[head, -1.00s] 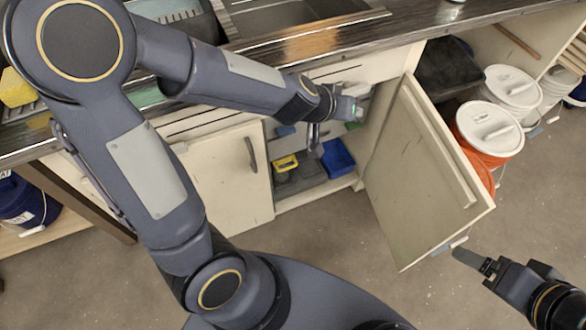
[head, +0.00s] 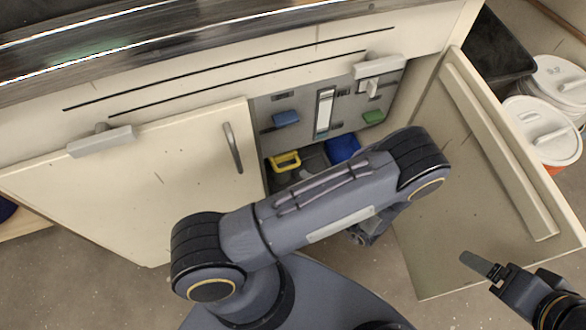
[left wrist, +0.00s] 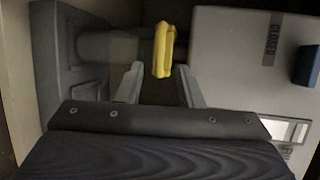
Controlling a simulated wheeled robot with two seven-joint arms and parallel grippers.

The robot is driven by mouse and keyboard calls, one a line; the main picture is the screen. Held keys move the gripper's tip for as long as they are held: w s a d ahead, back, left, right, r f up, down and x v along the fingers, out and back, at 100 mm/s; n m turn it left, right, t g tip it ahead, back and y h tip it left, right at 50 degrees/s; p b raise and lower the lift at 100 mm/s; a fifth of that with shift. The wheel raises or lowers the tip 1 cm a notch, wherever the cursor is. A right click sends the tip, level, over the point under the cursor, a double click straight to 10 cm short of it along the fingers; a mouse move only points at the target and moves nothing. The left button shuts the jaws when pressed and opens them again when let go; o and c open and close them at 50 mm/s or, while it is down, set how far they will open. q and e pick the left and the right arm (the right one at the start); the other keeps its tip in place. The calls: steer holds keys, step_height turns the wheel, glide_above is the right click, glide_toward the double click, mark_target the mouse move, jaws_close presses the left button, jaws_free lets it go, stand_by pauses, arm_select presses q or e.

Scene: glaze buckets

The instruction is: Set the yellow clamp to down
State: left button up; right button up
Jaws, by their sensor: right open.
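The yellow clamp (head: 285,161) is a small yellow loop low inside the open cabinet, below a blue handle (head: 286,118). In the left wrist view the yellow clamp (left wrist: 164,50) stands ahead of my left gripper (left wrist: 156,84), in line with the gap between its two fingers. The fingers are apart with nothing visible between them; I cannot tell if either touches the clamp. In the head view my left forearm hides this gripper.
The open cabinet door (head: 480,160) stands at the right, the closed door (head: 150,190) at the left. A grey panel inside carries a white slider (head: 325,110) and a green handle (head: 374,117). A blue bin (head: 343,148) sits below. White-lidded buckets (head: 545,130) stand at the right.

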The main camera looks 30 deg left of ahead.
mark_target(290, 168)
arm_select(q)
steer(key=b+x, duration=0.1)
steer(key=x, duration=0.6)
steer(key=shift+b, duration=0.35)
steer(key=shift+c, duration=0.3)
jaws_close()
